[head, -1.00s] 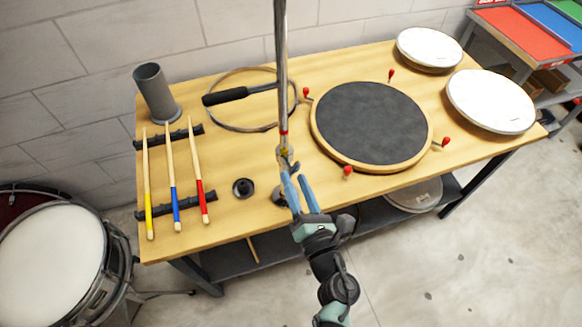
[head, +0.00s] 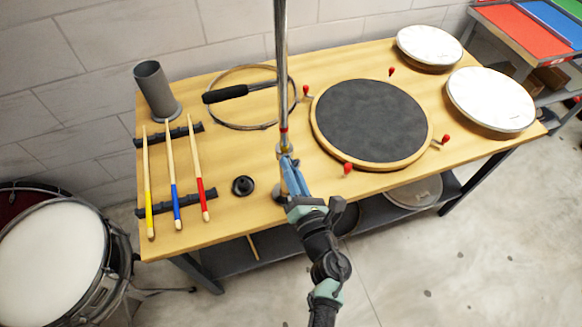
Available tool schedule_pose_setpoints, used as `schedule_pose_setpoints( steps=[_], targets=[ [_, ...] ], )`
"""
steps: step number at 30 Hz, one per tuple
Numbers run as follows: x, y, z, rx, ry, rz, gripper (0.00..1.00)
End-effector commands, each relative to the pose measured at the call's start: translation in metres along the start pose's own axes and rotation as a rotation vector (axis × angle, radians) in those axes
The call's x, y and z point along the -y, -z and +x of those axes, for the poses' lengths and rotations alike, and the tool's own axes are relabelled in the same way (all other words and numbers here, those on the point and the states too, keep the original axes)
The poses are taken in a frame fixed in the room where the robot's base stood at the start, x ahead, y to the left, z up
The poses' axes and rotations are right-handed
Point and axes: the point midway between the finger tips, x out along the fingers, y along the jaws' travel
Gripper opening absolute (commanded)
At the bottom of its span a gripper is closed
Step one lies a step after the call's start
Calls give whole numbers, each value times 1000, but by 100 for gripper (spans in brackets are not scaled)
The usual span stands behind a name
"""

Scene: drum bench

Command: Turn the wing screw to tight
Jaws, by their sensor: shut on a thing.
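A vertical metal stand post (head: 282,80) rises from the bench, with a red mark and a brass-coloured collar (head: 285,148) low on it. The wing screw sits at this collar and is mostly hidden by my fingers. My gripper (head: 289,164) reaches up from the front edge of the bench. Its blue fingers are close together at the collar, shut on the wing screw. The screw's exact angle cannot be made out.
A round dark practice pad (head: 370,122) with red-tipped clamps lies close on the right. A black knob-like piece (head: 243,186) and a rack of drumsticks (head: 172,180) are on the left. A black-handled rod (head: 226,94) and hoop (head: 222,126) lie behind. White drumheads (head: 490,100) stand at far right.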

Motion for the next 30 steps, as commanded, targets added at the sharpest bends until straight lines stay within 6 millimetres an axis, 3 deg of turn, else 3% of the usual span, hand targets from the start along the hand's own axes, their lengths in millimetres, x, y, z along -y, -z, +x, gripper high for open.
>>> schedule_pose_setpoints(
  steps=[14,30],
  targets=[
    [-1,-1,0,0,0,73,0],
    [-2,-2,0,0,0,530,0]
  ],
)
